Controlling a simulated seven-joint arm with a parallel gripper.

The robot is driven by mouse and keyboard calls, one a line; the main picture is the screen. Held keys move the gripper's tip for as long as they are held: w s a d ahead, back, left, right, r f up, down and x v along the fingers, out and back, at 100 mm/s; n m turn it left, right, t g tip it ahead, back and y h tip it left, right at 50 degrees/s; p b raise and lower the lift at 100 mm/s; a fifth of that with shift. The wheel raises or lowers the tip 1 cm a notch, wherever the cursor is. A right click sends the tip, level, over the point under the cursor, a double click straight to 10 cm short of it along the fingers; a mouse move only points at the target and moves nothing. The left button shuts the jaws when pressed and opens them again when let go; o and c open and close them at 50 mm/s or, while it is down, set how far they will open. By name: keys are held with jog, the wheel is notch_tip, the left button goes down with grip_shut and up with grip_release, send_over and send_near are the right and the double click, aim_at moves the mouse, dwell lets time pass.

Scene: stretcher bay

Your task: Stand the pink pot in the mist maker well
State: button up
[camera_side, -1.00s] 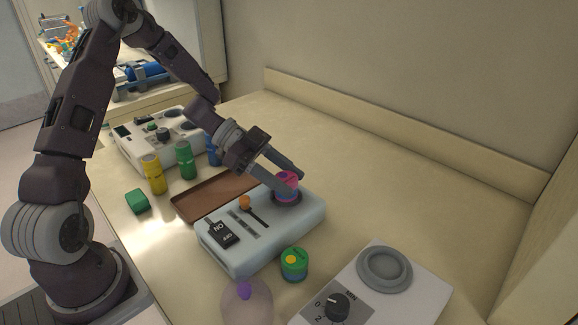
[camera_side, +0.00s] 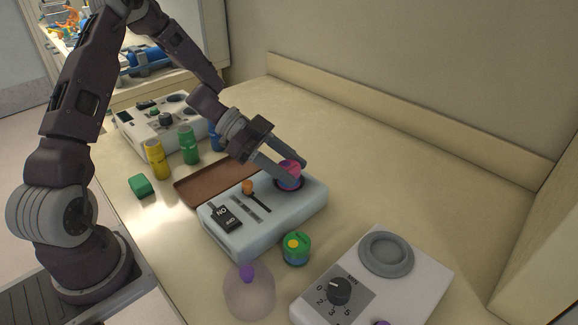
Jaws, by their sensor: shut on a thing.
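The pink pot (camera_side: 291,172), with a purple-blue band, is at the round dark-rimmed well (camera_side: 302,188) in the far right end of the pale blue box. I take this box (camera_side: 285,222) for the mist maker; it has a black rocker switch and an orange-knobbed lever. My gripper (camera_side: 287,169) reaches down from the upper left and is shut on the pot. The pot looks about upright, its lower part within the well's ring. The fingers and rim hide its base, so I cannot tell whether it rests on the well's floor.
A brown tray (camera_side: 200,190) lies left of the box. A green-topped jar (camera_side: 296,249) and a translucent purple-capped bulb (camera_side: 249,294) stand in front. A white dial unit (camera_side: 425,275) with a grey ring is at right. Yellow (camera_side: 156,160) and green (camera_side: 189,146) cylinders stand behind.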

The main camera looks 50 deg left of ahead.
jog(key=shift+f, duration=0.65)
jog(key=shift+c, duration=0.2)
jog(key=o, duration=1.1)
jog(key=v, duration=1.1)
